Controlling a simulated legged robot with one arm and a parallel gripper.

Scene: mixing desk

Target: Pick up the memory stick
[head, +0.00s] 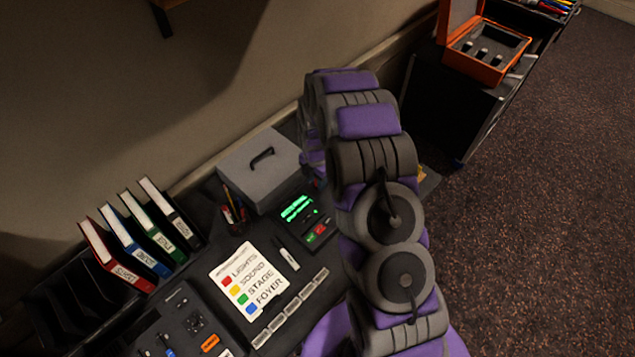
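I cannot make out the memory stick for sure. A small pale-and-dark object (288,259) lies on the dark desk between the label card and the device with the green screen; it is too small to tell whether it is the stick or a pen. My purple and grey arm rises from the bottom right, bends at the top and comes down on its far side, covering the right part of the desk. My gripper does not show; the arm hides that area.
A label card (253,283) and a green-screen device (298,208) lie on the desk. Beyond are a grey box (258,172), a pen cup (234,211) and several binders (140,240). An open orange case (487,50) stands on a dark cabinet. Carpet at right is clear.

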